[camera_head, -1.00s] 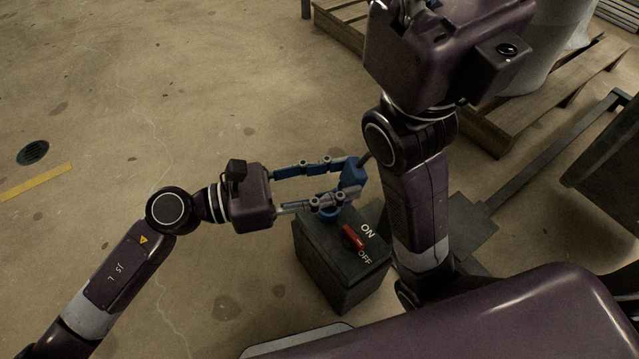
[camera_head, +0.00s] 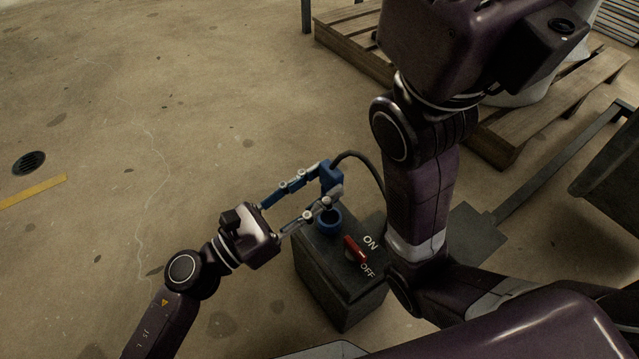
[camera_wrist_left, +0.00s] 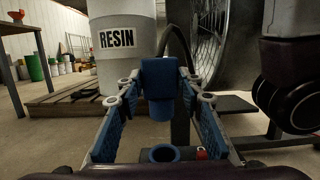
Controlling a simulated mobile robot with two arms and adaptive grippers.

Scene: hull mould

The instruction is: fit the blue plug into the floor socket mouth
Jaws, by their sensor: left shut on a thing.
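The blue plug (camera_head: 330,174) is held between the fingertips of my left gripper (camera_head: 331,181), with a dark cable running from it. In the left wrist view the plug (camera_wrist_left: 158,88) hangs upright between the blue-padded fingers, its round nose pointing down. The floor socket mouth (camera_head: 328,222) is a blue ring on top of a dark box (camera_head: 340,282). In the left wrist view the ring (camera_wrist_left: 163,154) is below the plug, with a gap between. My right arm is at the upper right in the head view; its gripper fingers are not seen.
A red switch (camera_head: 355,249) marked ON and OFF sits beside the socket mouth on the box. A wooden pallet (camera_head: 507,140) and a white RESIN drum (camera_wrist_left: 122,45) stand beyond. A floor drain (camera_head: 29,163) lies far left. The floor left of the box is clear.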

